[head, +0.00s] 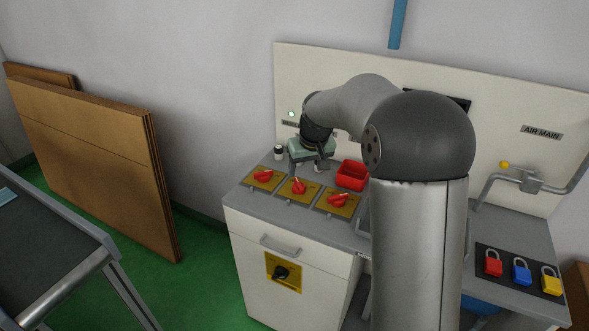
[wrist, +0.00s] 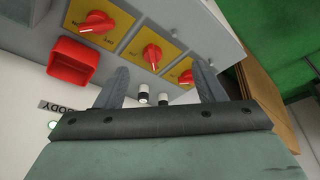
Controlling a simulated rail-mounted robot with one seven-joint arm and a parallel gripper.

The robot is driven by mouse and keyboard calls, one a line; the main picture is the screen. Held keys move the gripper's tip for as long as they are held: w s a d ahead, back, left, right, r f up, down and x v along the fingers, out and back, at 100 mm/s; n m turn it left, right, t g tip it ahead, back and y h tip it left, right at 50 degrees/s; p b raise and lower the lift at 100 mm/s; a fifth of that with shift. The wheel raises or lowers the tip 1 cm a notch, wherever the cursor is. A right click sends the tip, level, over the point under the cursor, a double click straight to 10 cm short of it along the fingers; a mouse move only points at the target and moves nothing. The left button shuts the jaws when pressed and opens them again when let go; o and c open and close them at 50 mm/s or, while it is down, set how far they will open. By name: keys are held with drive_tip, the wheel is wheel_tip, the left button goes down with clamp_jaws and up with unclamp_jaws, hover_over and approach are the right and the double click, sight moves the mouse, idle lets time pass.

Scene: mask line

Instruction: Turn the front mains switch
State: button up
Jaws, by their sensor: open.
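The front mains switch (head: 281,273) is a black rotary knob on a yellow plate on the white cabinet's front face, below the handle, in the head view. It is not in the wrist view. My gripper (head: 308,163) is above the back of the cabinet top, behind the red switches, well above and apart from the front switch. In the wrist view my gripper (wrist: 160,80) shows two spread fingers with nothing held between them.
Several red rotary switches (head: 299,186) on yellow plates line the cabinet top, beside a red bin (head: 352,175). Small black-and-white cylinders (wrist: 143,93) stand near the fingers. Coloured padlocks (head: 521,272) lie at right. Green floor before the cabinet's left looks clear.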

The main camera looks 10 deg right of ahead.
drive_tip(key=w+d, duration=0.2)
drive_tip(key=w, duration=0.4)
drive_tip(key=p, duration=0.4)
approach(299, 184)
drive_tip(key=shift+t, duration=0.3)
drive_tip(key=x, duration=0.9)
drive_tip(key=shift+s+f, duration=0.15)
drive_tip(key=shift+f, duration=0.05)
drive_tip(key=shift+c, duration=0.3)
drive_tip(key=c, duration=0.9)
